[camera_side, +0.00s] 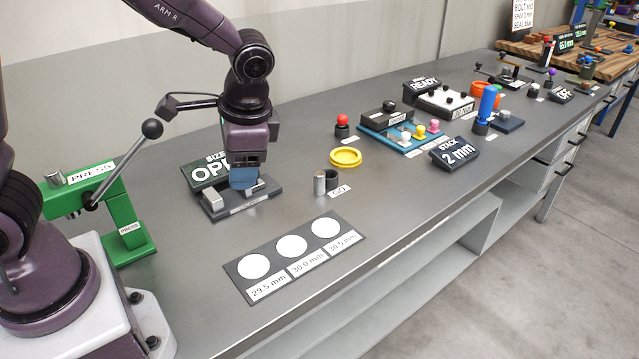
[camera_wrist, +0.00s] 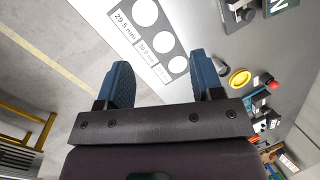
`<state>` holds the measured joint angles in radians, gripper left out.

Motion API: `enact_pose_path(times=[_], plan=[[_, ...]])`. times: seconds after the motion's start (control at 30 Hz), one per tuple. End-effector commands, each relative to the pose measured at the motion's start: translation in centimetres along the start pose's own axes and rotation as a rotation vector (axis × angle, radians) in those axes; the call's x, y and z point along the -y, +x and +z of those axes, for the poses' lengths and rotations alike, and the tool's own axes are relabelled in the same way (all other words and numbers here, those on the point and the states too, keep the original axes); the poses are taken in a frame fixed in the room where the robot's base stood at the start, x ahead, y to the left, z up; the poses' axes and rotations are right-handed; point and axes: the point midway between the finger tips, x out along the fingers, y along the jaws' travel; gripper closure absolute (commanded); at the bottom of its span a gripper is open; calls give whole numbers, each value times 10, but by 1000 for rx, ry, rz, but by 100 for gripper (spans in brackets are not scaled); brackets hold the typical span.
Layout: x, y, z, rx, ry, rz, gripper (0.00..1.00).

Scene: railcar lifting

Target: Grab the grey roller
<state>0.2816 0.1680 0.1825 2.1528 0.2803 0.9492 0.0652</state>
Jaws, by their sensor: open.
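The grey roller (camera_side: 319,185) looks like a small upright metal cylinder. In the side view it stands on the bench, close beside a dark cup (camera_side: 333,179) near a "GO" label. My gripper (camera_side: 243,179) is to the left of the roller, in front of the "SIZE" display and over the gauge block with metal jaws (camera_side: 216,206). In the wrist view my gripper (camera_wrist: 163,82) is open, its two blue fingers apart with nothing between them.
A card with three white circles (camera_side: 261,288) lies in front of the roller; it also shows in the wrist view (camera_wrist: 139,42). A green press (camera_side: 118,215) stands at left.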

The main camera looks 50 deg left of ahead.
Motion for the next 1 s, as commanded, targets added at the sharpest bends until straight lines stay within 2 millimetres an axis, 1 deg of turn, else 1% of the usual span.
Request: enact_pose_path(times=[0.03,0.17,0.3,0.37,0.5,0.6,0.67,0.73,0.77,0.83,0.9,0.97,1.0], plan=[[4,16,-12,62,58,-46,39],[19,49,-39,194,210,-179,39],[37,85,-67,342,397,-344,39],[44,100,-80,406,484,-422,39],[61,129,-114,565,705,-623,39],[71,142,-139,675,860,-772,39],[75,146,-155,734,942,-855,39],[79,146,-173,795,1026,-949,39],[81,144,-182,821,1060,-990,39],[87,128,-201,859,1109,-1072,39],[88,114,-212,885,1144,-1118,39],[89,112,-213,920,1174,-1125,39],[88,114,-213,931,1182,-1119,39]])
